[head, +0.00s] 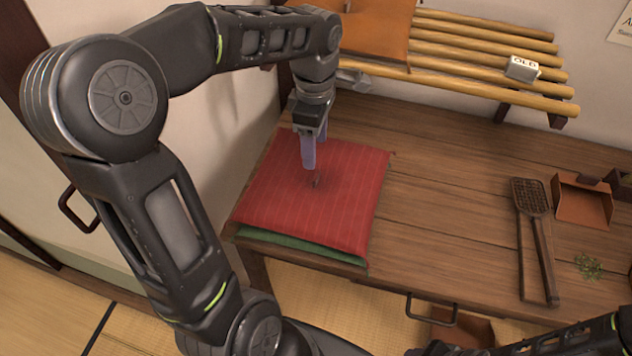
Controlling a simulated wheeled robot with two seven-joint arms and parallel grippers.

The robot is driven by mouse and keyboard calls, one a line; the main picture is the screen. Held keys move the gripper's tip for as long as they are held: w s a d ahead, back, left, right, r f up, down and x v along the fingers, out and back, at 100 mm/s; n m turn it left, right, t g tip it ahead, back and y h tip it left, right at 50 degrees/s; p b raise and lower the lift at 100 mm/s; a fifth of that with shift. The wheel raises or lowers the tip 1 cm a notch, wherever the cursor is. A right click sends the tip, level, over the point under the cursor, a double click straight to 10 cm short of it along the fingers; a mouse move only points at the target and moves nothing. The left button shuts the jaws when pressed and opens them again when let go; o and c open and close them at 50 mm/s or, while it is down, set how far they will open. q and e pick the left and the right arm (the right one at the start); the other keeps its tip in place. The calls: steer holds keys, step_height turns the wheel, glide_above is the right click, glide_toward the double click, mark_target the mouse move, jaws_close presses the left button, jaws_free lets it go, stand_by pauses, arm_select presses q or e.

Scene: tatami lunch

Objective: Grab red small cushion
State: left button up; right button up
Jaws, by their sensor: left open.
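The red small cushion (345,215) is a striped red square with a small tuft at its middle. It lies flat on the wooden table, on top of a green cushion (300,248) that shows only along the front edge. My left gripper (309,168) points down at the cushion's middle, right by the tuft. It is open, with nothing seen between its fingers. I cannot tell whether the fingertips touch the cloth. Part of my right arm shows at the bottom right, but its gripper is not in view.
A slatted bamboo shelf (480,62) stands behind the table (455,190), bearing an orange cushion (370,28) and a small block marked OLD (522,68). To the right lie a wire-mesh tool (533,230), a brown tray (583,203) and green sprigs (588,267). The table's middle is clear.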

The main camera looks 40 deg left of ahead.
mark_target(317, 175)
arm_select(q)
steer(key=shift+w+a+f+b, duration=0.1)
steer(key=shift+w+f+b, duration=0.1)
steer(key=shift+f, duration=0.2)
steer(key=shift+w+a+f+b, duration=0.1)
steer(key=shift+f+b, duration=0.1)
steer(key=shift+f, duration=0.2)
steer(key=shift+s, duration=0.1)
steer(key=shift+f, duration=1.3)
steer(key=shift+d, duration=0.1)
steer(key=shift+d+f+p, duration=0.1)
steer(key=shift+f+p, duration=0.2)
steer(key=shift+f, duration=2.3)
jaws_close()
